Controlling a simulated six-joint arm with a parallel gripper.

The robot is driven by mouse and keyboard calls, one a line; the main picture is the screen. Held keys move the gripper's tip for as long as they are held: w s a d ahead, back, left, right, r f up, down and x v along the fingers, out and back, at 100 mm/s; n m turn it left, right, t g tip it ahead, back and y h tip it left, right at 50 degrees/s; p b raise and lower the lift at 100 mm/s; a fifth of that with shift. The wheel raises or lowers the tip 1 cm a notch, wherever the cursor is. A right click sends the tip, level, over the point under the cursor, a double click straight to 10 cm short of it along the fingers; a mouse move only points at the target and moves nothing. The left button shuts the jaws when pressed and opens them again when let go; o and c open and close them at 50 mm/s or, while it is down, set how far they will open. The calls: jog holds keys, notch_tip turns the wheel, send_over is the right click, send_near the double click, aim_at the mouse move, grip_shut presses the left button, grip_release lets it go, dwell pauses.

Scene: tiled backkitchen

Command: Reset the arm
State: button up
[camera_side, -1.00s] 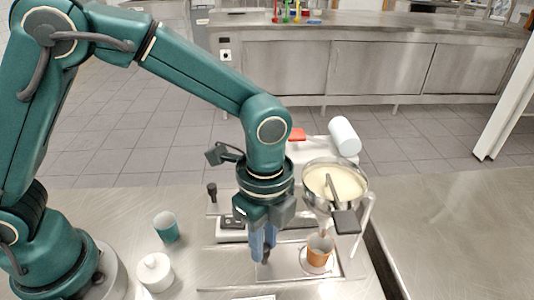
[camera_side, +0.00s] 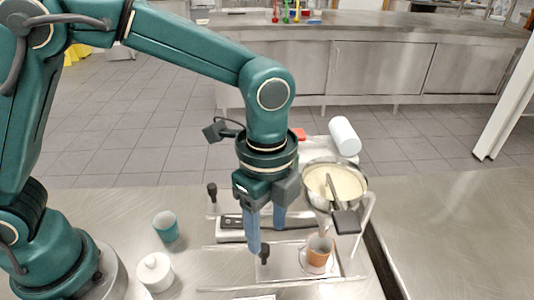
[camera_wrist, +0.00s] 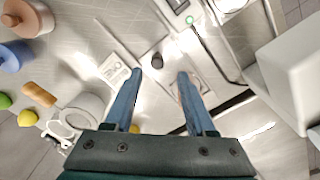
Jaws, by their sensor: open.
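My gripper (camera_side: 266,238) is open and empty, pointing down over the steel worktop. Its two blue fingers are spread apart. A small dark knob (camera_side: 265,254) stands below, near the fingertips. In the wrist view my gripper (camera_wrist: 159,74) shows both fingers with a clear gap, and the dark knob (camera_wrist: 157,59) lies just beyond the tips, between their lines. I cannot tell what the knob's lower part looks like.
Right of the gripper, an orange cup (camera_side: 320,249) stands under a wide bowl (camera_side: 335,181) with cream-coloured contents, held in a stand. A teal cup (camera_side: 166,227) and a white lidded jar (camera_side: 155,272) stand left. A white cylinder (camera_side: 344,136) lies behind. The right worktop is clear.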

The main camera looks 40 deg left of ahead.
jog(key=shift+r, duration=0.7)
jog(key=shift+w+a, duration=0.1)
jog(key=shift+a, duration=0.05)
jog(key=s+a+r+n+t, duration=0.1)
jog(key=a+r+n+t, duration=0.4)
jog(key=a+r, duration=0.4)
jog(key=s+a+f+n, duration=0.2)
jog(key=s+a+n, duration=0.3)
jog(key=n, duration=0.8)
jog(key=s, duration=0.2)
jog(key=shift+s+a+f+t, duration=0.2)
jog(key=shift+s+a+t, duration=0.1)
jog(key=shift+s, duration=0.1)
